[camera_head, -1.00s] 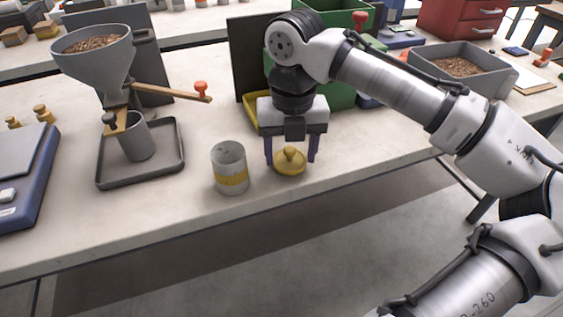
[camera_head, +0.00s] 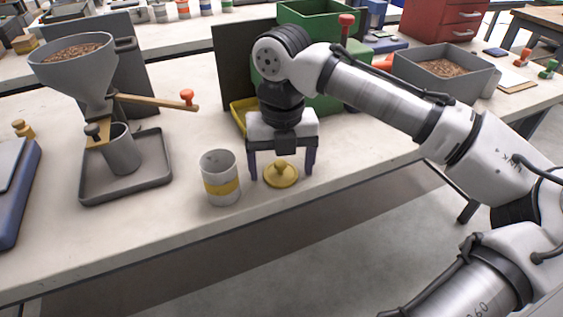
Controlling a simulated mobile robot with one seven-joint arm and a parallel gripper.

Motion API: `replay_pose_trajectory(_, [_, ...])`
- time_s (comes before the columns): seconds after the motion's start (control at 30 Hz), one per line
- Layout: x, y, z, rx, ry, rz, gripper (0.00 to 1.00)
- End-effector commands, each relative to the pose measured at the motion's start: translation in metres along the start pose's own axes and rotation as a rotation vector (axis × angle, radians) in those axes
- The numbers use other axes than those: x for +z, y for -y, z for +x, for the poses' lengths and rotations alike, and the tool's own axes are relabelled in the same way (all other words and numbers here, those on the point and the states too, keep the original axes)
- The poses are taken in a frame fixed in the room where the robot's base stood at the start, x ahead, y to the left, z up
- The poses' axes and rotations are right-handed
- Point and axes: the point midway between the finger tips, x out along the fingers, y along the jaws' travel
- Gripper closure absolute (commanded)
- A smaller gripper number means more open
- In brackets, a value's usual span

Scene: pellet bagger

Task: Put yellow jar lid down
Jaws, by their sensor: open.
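The yellow jar lid (camera_head: 281,175), a disc with a round knob on top, lies flat on the pale bench top near its front edge. My gripper (camera_head: 281,171) points down over it. Its two dark fingers are spread wide, one on each side of the lid, with gaps between them and the lid. A grey jar with a yellow band (camera_head: 221,180) stands upright and open, just left of my gripper's left finger.
At left, a hopper of pellets (camera_head: 75,72) stands over a grey cup (camera_head: 122,150) in a dark tray (camera_head: 165,170). Its orange-knobbed lever (camera_head: 187,97) reaches right. Behind my gripper are a green bin (camera_head: 318,22) and a yellow tray (camera_head: 237,112). A grey pellet bin (camera_head: 482,82) is at right.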

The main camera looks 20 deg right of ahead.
Motion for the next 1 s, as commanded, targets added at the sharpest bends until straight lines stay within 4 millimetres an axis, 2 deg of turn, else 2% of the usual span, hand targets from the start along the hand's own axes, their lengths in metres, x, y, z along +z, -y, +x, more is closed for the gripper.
replay_pose_trajectory(0.07, [0.000,0.000,-0.003,-0.003,0.001,0.001,0.18])
replay_pose_trajectory(0.17, [0.001,-0.001,-0.016,0.001,0.003,0.000,0.18])
replay_pose_trajectory(0.5, [0.001,-0.001,-0.090,0.001,0.003,-0.001,0.18])
replay_pose_trajectory(0.63, [0.000,0.000,-0.111,-0.003,0.001,0.001,0.18])
replay_pose_trajectory(0.8, [0.000,0.000,-0.122,-0.001,0.000,0.001,0.18])
replay_pose_trajectory(1.0, [0.000,0.000,-0.123,0.000,0.000,0.000,0.18])
